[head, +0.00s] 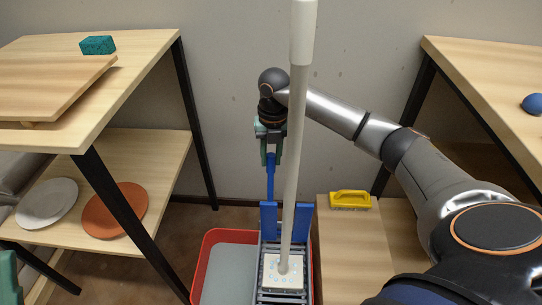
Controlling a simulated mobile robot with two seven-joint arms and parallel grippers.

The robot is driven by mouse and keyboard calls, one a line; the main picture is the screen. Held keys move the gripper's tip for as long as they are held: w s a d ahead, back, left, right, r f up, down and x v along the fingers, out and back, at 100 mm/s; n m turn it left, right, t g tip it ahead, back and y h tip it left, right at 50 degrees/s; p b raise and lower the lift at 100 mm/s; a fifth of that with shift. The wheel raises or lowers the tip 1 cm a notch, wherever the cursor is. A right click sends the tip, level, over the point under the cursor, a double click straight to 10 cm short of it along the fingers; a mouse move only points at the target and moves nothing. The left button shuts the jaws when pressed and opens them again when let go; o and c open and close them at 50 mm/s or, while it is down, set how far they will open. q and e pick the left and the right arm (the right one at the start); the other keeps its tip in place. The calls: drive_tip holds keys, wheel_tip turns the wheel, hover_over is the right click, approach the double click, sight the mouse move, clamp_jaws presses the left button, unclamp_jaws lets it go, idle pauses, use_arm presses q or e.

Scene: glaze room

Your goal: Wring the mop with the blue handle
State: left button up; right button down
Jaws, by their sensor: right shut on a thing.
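The mop has a pale pole (293,165) with a white grip on top. It stands nearly upright, and its flat, pale, speckled head (270,279) rests in the dark slatted wringer (282,297). The wringer has blue upright plates (268,221) and a blue lever handle (271,185) that rises behind the mop pole. My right gripper (271,150) is shut on the top of the blue handle, left of the pole. At the left edge, a teal part that looks like my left gripper (8,277) shows, mostly cut off; its fingers cannot be made out.
The wringer sits at a red bucket (212,240) with a grey inside. A low wooden stand (345,250) at its right bears a yellow brush (350,200). A shelf (165,165) at left holds plates. A table (480,60) at right bears a blue ball (533,104).

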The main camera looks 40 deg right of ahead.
drive_tip(key=shift+s+a+r+h+p, duration=0.25)
drive_tip(key=shift+s+a+h+p, duration=0.1)
drive_tip(key=shift+s+p, duration=0.2)
drive_tip(key=s+a, duration=0.1)
drive_tip(key=s+a+t+h+p, duration=0.1)
drive_tip(key=s, duration=0.1)
drive_tip(key=shift+a+r+t, duration=0.15)
drive_tip(key=shift+a+t, duration=0.1)
drive_tip(key=shift+t, duration=0.05)
drive_tip(key=shift+s+a+t, duration=0.3)
drive_tip(key=shift+s+a, duration=0.25)
